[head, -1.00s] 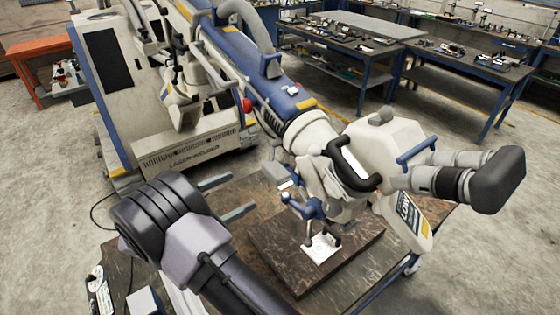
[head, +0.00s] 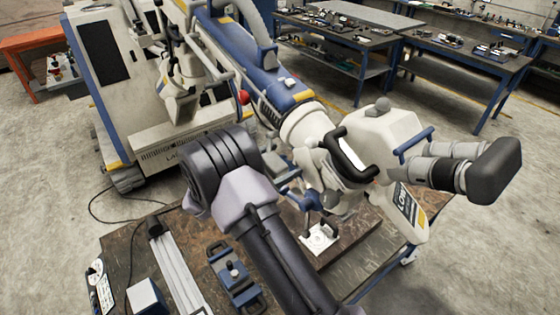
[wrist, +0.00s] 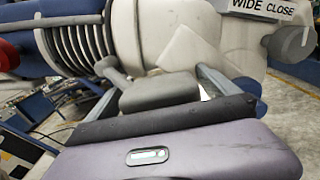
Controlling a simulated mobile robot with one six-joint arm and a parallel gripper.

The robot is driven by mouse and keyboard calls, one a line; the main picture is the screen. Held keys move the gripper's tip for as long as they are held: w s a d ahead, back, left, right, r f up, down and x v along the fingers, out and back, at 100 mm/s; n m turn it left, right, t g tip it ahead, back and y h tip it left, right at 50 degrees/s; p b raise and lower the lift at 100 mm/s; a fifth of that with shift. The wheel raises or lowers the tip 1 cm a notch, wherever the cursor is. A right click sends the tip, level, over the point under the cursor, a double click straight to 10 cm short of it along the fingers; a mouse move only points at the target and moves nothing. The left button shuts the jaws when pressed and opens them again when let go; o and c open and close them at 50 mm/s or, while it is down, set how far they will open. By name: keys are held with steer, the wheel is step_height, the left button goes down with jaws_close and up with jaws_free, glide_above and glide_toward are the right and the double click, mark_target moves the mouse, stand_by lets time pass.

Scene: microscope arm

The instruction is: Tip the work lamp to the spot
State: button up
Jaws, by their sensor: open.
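The work lamp appears to be the small grey block-shaped head (wrist: 160,92) in the wrist view, with a blue jointed bracket (head: 313,198) in the head view. The lamp's head is mostly hidden behind my arm in the head view. My gripper (wrist: 162,80) is open, with one finger on each side of the grey block. I cannot tell whether either finger touches it. A white square plate with a dark mark (head: 320,238), which looks like the spot, lies on the dark board below the bracket.
The large white and blue microscope arm (head: 262,75) hangs just beyond, with its head and eyepieces (head: 450,170) at right. A blue clamp-like fixture (head: 235,283), a pale rail (head: 178,275) and a white box (head: 146,296) are on the bench. Tool benches stand behind.

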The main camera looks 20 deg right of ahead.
mark_target(275, 162)
steer(key=shift+c, duration=0.2)
steer(key=c, duration=2)
steer(key=f+m+b, duration=0.1)
steer(key=b, duration=0.1)
steer(key=w+f+m+b, duration=0.1)
steer(key=m+b, duration=0.1)
steer(key=shift+w+a+f, duration=0.15)
steer(key=shift+w, duration=0.15)
steer(key=shift+w+f+m+b, duration=0.2)
steer(key=shift+w+m+b, duration=0.1)
steer(key=shift+m+b, duration=0.4)
steer(key=shift+w+a+r+m+b, duration=0.1)
steer(key=shift+w+a+m+b, duration=0.05)
steer(key=shift+w+m+b, duration=0.2)
steer(key=shift+r, duration=0.15)
steer(key=o, duration=2)
steer(key=shift+s, duration=0.2)
steer(key=shift+o, duration=0.2)
